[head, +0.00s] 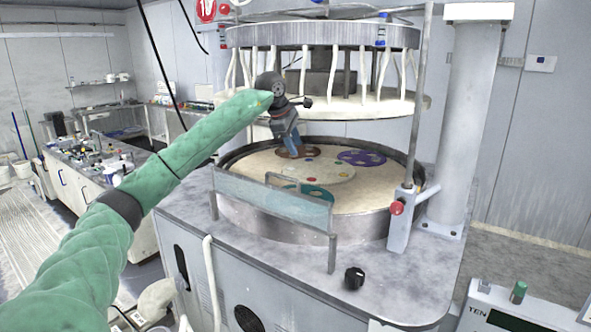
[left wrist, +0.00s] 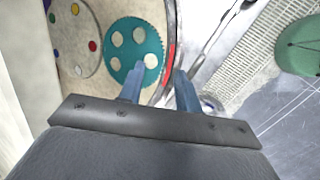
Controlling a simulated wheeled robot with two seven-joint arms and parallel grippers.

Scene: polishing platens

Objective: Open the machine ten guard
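The machine's guard (head: 250,199) is a clear, teal-tinted panel between two short posts, standing upright in front of the round platen basin (head: 235,222). A thin grey bar, perhaps its handle, rises above the panel's top edge. My left gripper (head: 297,152) is above the basin, behind and above the guard, pointing down, and apart from it in the head view. In the left wrist view its two blue fingers (left wrist: 160,85) are spread with nothing gripped between them. The guard cannot be made out clearly there. My right gripper is not in view.
Teal (left wrist: 134,50) and purple (head: 362,158) carrier discs lie on the platen. The white upper plate (head: 345,105) hangs above. A red knob (head: 396,208) is at the right post, a black knob (head: 354,278) on the front deck. A panel marked TEN (head: 500,315) stands lower right.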

